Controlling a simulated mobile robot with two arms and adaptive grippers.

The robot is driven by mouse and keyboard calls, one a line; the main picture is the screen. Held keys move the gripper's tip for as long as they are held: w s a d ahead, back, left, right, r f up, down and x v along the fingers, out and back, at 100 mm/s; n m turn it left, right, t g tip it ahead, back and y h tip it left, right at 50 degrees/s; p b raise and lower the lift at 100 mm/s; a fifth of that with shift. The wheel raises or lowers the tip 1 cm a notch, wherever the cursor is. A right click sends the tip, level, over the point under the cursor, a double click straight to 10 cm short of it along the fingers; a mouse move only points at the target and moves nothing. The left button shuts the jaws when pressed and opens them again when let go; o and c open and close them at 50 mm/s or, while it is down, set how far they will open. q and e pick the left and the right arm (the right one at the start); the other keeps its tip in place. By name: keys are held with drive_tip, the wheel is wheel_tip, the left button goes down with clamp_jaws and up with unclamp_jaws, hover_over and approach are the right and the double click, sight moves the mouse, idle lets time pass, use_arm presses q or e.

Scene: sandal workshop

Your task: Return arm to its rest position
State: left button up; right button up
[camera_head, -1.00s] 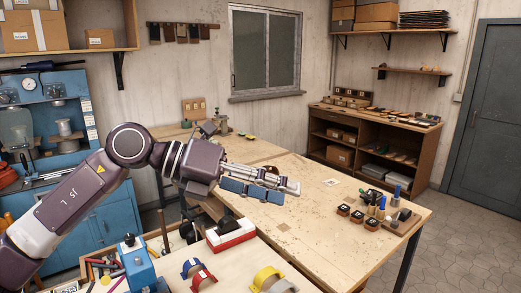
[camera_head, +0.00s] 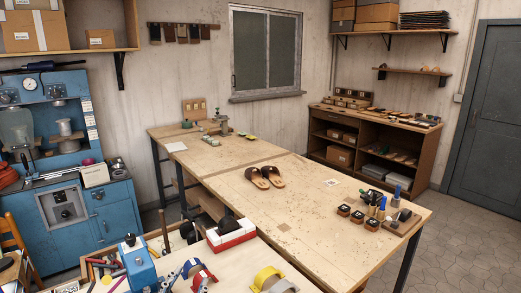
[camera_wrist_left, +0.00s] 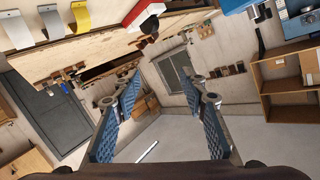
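My left gripper (camera_wrist_left: 163,105) is open in the left wrist view, its two blue-padded fingers wide apart with nothing between them. The rest of my left arm is out of the head view. My right gripper is in neither view. A pair of brown sandals (camera_head: 265,178) lies on the wooden table (camera_head: 310,225), clear of my gripper.
Blue machines (camera_head: 105,205) stand at left. Small pots (camera_head: 357,216) and bottles sit at the table's right end.

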use_arm(q)
drive_tip(key=s+a+f+n+g+y, duration=0.1)
drive_tip(key=s+a+f+n+g, duration=0.15)
drive_tip(key=s+f+g, duration=0.75)
drive_tip(key=s+a+f+g, duration=0.1)
drive_tip(key=s+f, duration=0.5)
drive_tip(key=s, duration=0.4)
drive_tip(key=s+f+g, duration=0.1)
drive_tip(key=s+f, duration=0.4)
drive_tip(key=s, duration=0.4)
wheel_tip(320, 180, down, 36)
drive_tip(key=g+b, duration=0.1)
drive_tip(key=b, duration=1)
drive_tip(key=s+a+f+b, duration=0.1)
drive_tip(key=s+f+b, duration=0.4)
drive_tip(key=s+f, duration=0.4)
drive_tip(key=s+a+f+g+b, duration=0.1)
drive_tip(key=s+f+b, duration=0.5)
drive_tip(key=f, duration=1.4)
drive_tip(key=s+a, duration=0.1)
drive_tip(key=s, duration=0.2)
drive_tip(key=shift+s, duration=0.4)
drive_tip(key=shift+a, duration=0.1)
